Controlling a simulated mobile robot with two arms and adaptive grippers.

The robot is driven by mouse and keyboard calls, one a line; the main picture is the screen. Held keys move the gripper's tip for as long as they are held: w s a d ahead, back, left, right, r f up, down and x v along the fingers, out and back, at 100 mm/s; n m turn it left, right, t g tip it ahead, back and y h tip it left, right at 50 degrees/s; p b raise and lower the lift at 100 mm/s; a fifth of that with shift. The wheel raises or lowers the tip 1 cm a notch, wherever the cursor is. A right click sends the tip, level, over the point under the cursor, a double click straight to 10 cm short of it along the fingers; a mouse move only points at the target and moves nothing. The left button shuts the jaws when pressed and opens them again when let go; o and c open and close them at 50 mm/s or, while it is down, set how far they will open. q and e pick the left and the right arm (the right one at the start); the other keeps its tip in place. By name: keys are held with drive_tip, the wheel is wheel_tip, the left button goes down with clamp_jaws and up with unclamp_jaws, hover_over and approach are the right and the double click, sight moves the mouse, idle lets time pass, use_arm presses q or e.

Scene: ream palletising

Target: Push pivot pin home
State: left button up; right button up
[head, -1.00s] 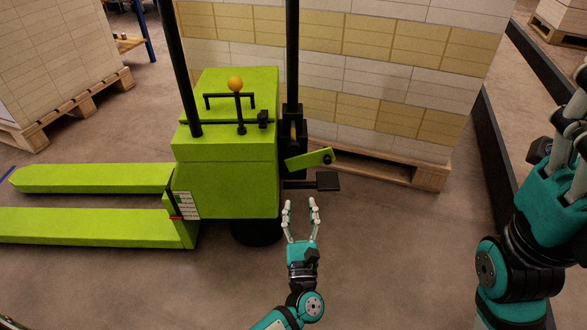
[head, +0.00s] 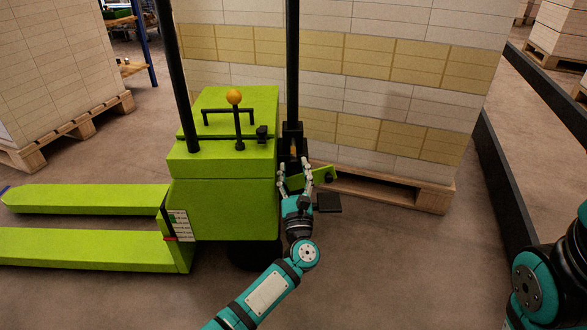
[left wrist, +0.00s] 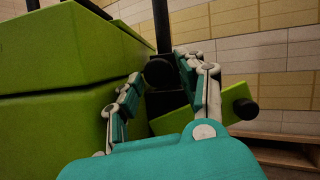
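My left gripper (head: 295,172) is open at the right side of the green stacker (head: 222,208). Its fingers straddle the near end of a green lever (head: 322,177), which carries a dark knob at its right end. In the left wrist view, the lever (left wrist: 222,109) slants behind the fingers of the left gripper (left wrist: 160,76). A dark round part (left wrist: 159,72) shows between the fingertips; it may be the pivot pin, but I cannot tell how deep it sits or whether a finger touches it. My right gripper is out of view.
A black pedal (head: 327,202) sticks out close to the right of my left gripper. A tall pallet load (head: 390,90) stands behind on a wooden pallet (head: 400,192). A dark kerb (head: 505,180) runs along the right. The floor in front is clear.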

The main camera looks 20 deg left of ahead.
sight(294, 157)
use_arm(q)
drive_tip(key=shift+x, duration=1.1)
clamp_jaws()
